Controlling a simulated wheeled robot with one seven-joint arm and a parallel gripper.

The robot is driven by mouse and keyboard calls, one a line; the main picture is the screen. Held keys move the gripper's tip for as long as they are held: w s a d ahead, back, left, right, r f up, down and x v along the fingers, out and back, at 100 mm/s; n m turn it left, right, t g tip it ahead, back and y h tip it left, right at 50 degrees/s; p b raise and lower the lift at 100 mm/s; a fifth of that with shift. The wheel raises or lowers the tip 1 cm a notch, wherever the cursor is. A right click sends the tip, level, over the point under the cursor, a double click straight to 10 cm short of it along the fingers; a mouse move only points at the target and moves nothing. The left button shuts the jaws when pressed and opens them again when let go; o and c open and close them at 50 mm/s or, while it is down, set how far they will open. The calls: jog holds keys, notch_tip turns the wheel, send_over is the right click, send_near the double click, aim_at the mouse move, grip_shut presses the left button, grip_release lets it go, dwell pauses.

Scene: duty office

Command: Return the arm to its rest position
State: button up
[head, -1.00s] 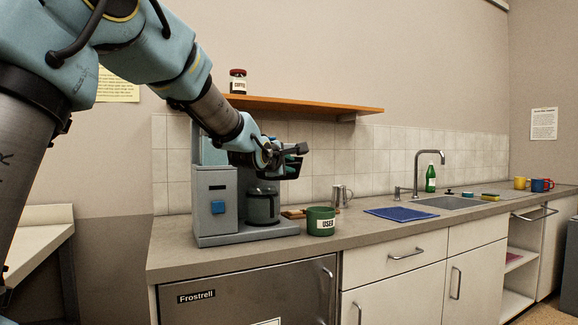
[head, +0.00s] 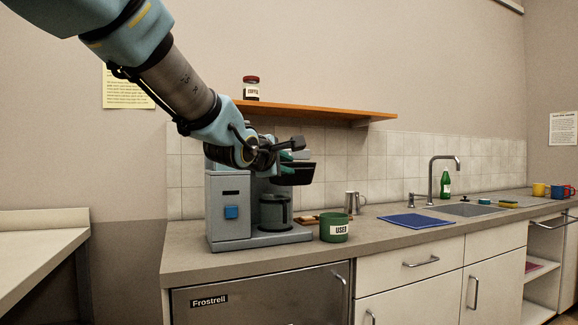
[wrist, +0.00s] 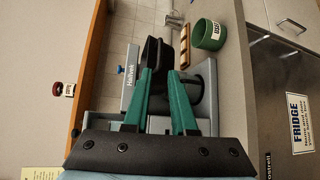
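My gripper (head: 290,157) is in front of the upper part of the grey coffee machine (head: 228,190), below the wall shelf. In the wrist view its two green fingers (wrist: 161,75) stand apart, with grey machine parts showing between them. My arm reaches down to the gripper from the upper left, extended over the counter.
A glass carafe (head: 275,211) stands in the machine. The orange shelf (head: 320,111) holds a coffee jar (head: 251,90). A sink (head: 466,209) is at right.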

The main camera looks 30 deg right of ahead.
dwell(0.3)
jog(key=w+a+f+m+g+y+p, duration=0.1)
jog(key=w+a+f+m+y+p, duration=0.2)
jog(key=a+f, duration=0.6)
jog(key=w+a+f+m+y+p, duration=0.1)
jog(key=w+a+f+y+p, duration=0.3)
jog(key=a, duration=0.8)
jog(key=s+a+f+m+g+y+p, duration=0.2)
jog(key=s+a+f, duration=0.3)
jog(key=a, duration=0.5)
jog(key=s+a+f+m+g+y+p, duration=0.1)
jog(key=s+a+f+m+g+y, duration=0.2)
jog(key=s+a, duration=0.7)
notch_tip(320, 180, down, 2)
jog(key=shift+s+a+f+m+g+y+p, duration=0.25)
jog(key=shift+a+m+g+y+p, duration=0.15)
jog(key=shift+m+g, duration=0.5)
jog(key=shift+o, duration=0.3)
